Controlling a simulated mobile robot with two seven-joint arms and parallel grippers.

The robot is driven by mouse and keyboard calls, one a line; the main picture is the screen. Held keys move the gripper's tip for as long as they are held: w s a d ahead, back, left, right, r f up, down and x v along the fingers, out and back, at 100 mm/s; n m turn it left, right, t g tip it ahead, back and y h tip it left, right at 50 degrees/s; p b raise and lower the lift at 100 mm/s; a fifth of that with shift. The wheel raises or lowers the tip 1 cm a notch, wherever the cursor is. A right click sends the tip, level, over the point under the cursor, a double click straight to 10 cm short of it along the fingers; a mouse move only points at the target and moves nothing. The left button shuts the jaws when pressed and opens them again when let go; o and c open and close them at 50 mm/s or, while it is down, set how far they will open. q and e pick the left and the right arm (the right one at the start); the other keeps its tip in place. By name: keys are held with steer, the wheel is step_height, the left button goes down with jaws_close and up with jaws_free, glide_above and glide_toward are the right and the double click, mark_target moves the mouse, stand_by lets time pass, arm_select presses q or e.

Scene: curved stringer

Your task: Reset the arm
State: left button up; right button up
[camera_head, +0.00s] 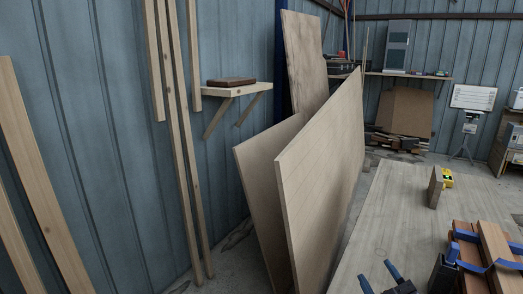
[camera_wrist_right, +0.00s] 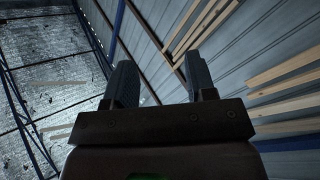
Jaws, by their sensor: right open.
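My right gripper (camera_head: 376,271) shows at the bottom edge of the head view, its two dark fingers pointing up and apart. In the right wrist view the same gripper (camera_wrist_right: 158,72) is open, with nothing between its fingers. Behind the fingers, that view shows the metal wall and roof beams. Most of the right arm is out of the head view. My left gripper is in neither view.
A wide wooden worktop (camera_head: 390,222) lies right of centre, with a small wood block and yellow item (camera_head: 447,178) on it. Blue clamps (camera_head: 465,236) and reddish boards (camera_head: 462,262) are at the lower right. Large panels (camera_head: 320,165) lean left of the worktop.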

steer(key=s+d+f+m+g+h, duration=0.6)
steer(key=s+f+m+g, duration=0.1)
steer(key=s+f, duration=0.3)
steer(key=s+a+f+m+g+y, duration=0.1)
steer(key=s+f+g, duration=0.35)
steer(key=s, duration=0.35)
steer(key=s+f+m+g+y, duration=0.1)
steer(key=s+f+g, duration=0.2)
steer(key=s+g, duration=0.35)
steer(key=w+f+n+t, duration=0.1)
steer(key=w+f+t, duration=0.4)
steer(key=f+t, duration=0.4)
steer(key=shift+w+a+f+t+y, duration=0.15)
steer(key=shift+a+f+t+y, duration=0.2)
steer(key=shift+f, duration=0.4)
steer(key=shift+d, duration=0.1)
